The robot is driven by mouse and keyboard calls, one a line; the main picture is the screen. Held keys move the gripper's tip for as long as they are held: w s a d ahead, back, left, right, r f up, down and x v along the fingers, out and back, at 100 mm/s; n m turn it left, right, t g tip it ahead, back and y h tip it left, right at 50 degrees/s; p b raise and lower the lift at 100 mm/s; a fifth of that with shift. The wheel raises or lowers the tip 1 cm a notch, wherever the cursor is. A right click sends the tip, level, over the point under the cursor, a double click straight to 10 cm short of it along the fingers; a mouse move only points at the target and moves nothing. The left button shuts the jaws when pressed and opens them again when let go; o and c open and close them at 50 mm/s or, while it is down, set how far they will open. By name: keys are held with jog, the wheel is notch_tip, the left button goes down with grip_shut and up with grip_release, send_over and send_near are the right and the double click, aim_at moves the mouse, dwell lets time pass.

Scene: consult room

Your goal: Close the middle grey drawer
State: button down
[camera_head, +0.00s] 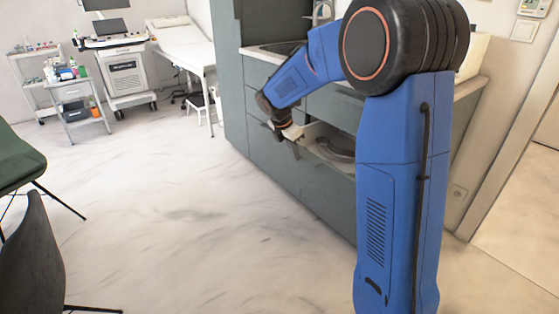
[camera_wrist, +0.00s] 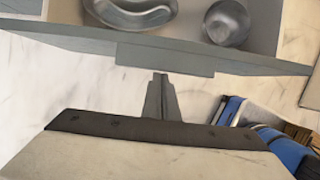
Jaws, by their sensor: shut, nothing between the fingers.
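The middle grey drawer stands pulled out from the grey cabinet. Its front (camera_wrist: 90,45) crosses the upper wrist view, with a grey handle (camera_wrist: 165,60) along it. In the head view its open inside (camera_head: 312,132) shows, partly hidden behind my arm. A metal kidney dish (camera_wrist: 135,14) and a round metal bowl (camera_wrist: 226,20) lie in it. My gripper (camera_wrist: 160,76) is shut and empty, with its fingertips at the outer side of the handle. I cannot tell whether they touch it. The gripper also shows beside the drawer in the head view (camera_head: 295,150).
The grey cabinet (camera_head: 234,80) runs along the right, with a sink (camera_head: 275,47) in its counter. The pale floor (camera_head: 180,200) in front is clear. Chairs (camera_head: 30,255) stand at the left edge. A trolley (camera_head: 78,100), a medical machine (camera_head: 125,70) and a couch (camera_head: 185,42) stand at the back.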

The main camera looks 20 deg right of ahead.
jog(key=w+d, duration=0.4)
jog(key=d, duration=0.8)
jog(key=w+d, duration=0.4)
jog(key=d, duration=0.8)
jog(key=shift+d+r, duration=0.15)
